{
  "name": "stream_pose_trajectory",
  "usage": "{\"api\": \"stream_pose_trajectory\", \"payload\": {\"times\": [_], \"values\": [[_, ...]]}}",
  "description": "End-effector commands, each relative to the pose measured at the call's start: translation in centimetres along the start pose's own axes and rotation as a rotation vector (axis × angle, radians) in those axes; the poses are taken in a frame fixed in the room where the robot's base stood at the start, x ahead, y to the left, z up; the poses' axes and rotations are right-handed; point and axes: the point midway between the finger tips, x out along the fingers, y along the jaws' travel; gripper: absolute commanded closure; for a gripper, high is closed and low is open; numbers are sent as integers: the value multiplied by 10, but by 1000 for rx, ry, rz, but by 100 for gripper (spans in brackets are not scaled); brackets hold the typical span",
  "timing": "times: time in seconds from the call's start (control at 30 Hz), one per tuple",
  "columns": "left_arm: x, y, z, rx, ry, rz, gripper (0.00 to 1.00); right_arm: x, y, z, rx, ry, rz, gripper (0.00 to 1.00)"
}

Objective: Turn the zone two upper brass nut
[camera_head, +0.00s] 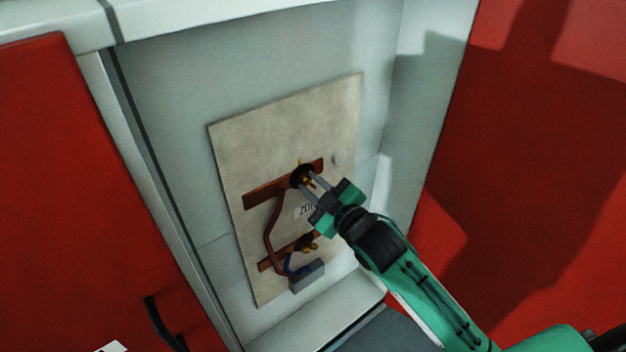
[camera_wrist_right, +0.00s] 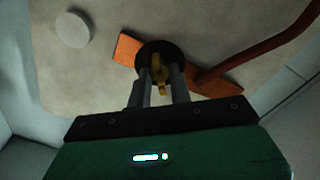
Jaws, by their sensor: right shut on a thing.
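The upper brass nut (camera_wrist_right: 158,76) sits on a dark round base on the upper copper bar (camera_head: 265,188); in the head view the nut (camera_head: 306,180) is partly covered by my fingers. My right gripper (camera_head: 309,184) reaches in from the lower right and is shut on this nut. In the right wrist view its two grey fingers (camera_wrist_right: 160,84) stand on either side of the brass. A lower brass nut (camera_head: 309,244) sits on the lower bar. A label (camera_head: 305,211) reading "ZO" is partly hidden by my gripper. My left gripper is not in view.
A beige board (camera_head: 285,125) carries the parts inside a pale cabinet recess. A copper-coloured cable (camera_head: 269,235) curves down from the upper bar. A grey block (camera_head: 308,275) with a blue wire is at the bottom. Red doors (camera_head: 70,180) flank the recess.

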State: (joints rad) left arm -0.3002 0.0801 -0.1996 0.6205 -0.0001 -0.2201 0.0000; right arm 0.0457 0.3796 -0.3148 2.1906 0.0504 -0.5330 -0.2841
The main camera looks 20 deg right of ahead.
Motion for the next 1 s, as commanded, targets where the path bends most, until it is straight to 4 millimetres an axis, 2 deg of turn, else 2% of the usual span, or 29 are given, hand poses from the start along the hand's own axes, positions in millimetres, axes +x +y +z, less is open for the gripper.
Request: {"api": "stream_pose_trajectory", "payload": {"times": [0.1, 0.5, 1.0], "values": [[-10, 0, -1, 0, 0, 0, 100, 0, 0, -1, 113, -4, -2, 100], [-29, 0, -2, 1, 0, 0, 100, 0, 0, 0, 434, -5, -1, 100], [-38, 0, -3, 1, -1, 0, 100, 0, -1, 1, 594, -4, -2, 100]]}}
